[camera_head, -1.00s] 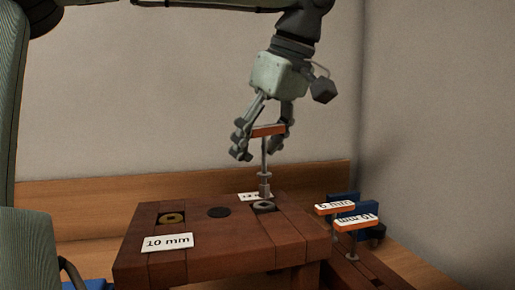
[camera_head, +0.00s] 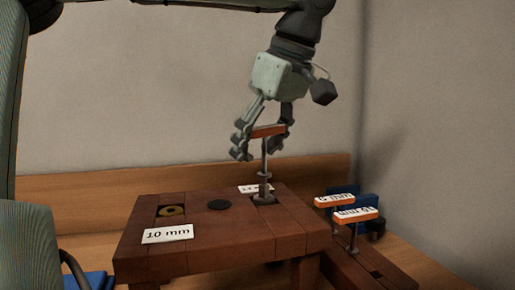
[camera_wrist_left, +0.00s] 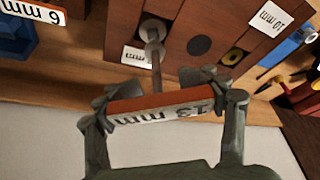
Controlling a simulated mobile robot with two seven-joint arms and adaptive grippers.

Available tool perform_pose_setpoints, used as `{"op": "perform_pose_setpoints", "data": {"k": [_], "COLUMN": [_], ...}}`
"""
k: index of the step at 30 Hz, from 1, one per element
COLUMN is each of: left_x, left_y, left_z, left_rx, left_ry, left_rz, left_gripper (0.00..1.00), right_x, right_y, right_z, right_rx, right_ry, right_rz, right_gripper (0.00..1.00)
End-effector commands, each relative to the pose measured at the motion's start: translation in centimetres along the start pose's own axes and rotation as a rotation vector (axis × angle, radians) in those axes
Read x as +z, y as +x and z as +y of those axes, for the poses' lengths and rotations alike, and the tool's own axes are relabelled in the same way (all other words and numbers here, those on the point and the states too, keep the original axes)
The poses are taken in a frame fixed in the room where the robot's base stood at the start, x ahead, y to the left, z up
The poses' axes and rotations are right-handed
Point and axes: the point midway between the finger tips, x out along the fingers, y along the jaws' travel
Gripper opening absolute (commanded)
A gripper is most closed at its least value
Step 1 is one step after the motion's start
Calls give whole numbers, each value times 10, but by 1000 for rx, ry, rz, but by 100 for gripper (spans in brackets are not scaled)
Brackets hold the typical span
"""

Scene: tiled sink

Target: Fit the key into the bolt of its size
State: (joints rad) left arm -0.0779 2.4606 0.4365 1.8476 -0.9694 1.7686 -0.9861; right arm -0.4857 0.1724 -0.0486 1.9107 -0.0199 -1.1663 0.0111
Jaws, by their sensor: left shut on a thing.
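The key has an orange handle (camera_head: 268,131) with a 13 mm label, which reads in the left wrist view (camera_wrist_left: 160,108). My left gripper (camera_head: 264,142) is shut on this handle, above the brown block. The key's shaft hangs roughly upright. The label (camera_head: 254,188) beside that recess is partly hidden. A brass bolt (camera_head: 172,211) sits in the left recess, beside a 10 mm label (camera_head: 167,233). My right gripper is not in view.
Two other keys, labelled 6 mm (camera_head: 335,198) and 10 mm (camera_head: 356,214), stand in a lower rack (camera_head: 377,273) at right. A dark disc (camera_head: 218,204) lies in the block (camera_head: 215,248) between the bolts. Blue bins stand behind the keys. Tools (camera_wrist_left: 297,88) lie at the wrist view's right.

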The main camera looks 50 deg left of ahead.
Motion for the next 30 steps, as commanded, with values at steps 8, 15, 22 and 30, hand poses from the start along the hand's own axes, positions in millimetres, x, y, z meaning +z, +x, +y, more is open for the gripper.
{"op": "perform_pose_setpoints", "data": {"k": [8, 15, 22, 30], "left_x": [3, 5, 7, 8], "left_y": [7, 13, 18, 19], "left_z": [0, 0, 0, 0], "left_rx": [0, 0, -1, 0], "left_ry": [0, -1, -1, -1], "left_rz": [-1, -1, 0, 0], "left_gripper": [34, 34, 34, 86], "right_x": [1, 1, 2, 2], "right_y": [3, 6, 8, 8], "right_z": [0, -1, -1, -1], "right_rx": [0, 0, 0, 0], "right_ry": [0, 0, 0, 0], "right_rz": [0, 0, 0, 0], "right_gripper": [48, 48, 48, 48]}}
